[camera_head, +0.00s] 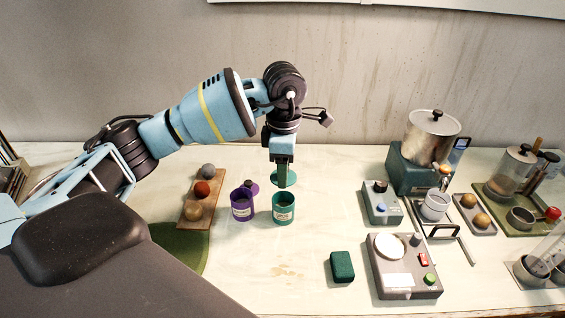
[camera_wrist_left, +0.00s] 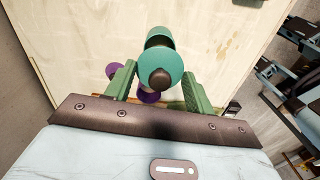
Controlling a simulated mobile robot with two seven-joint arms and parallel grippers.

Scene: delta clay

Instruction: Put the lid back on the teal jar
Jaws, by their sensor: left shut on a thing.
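The teal jar (camera_head: 284,210) stands upright and open on the table. My left gripper (camera_head: 283,182) points down just behind it, shut on the teal lid (camera_head: 293,178). In the left wrist view the lid (camera_wrist_left: 175,62), with its dark knob facing me, sits between the fingers of the left gripper (camera_wrist_left: 158,80). There it overlaps part of the jar (camera_wrist_left: 160,31), off-centre from the mouth. The lid seems held clear of the jar; its exact height is hard to tell. My right gripper is not in view.
A purple jar (camera_head: 242,207) stands close left of the teal jar, with a purple lid (camera_head: 252,186) behind it. A wooden board (camera_head: 197,216) with several balls lies further left. A dark green block (camera_head: 342,267) and lab devices (camera_head: 404,280) stand right. The front middle is clear.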

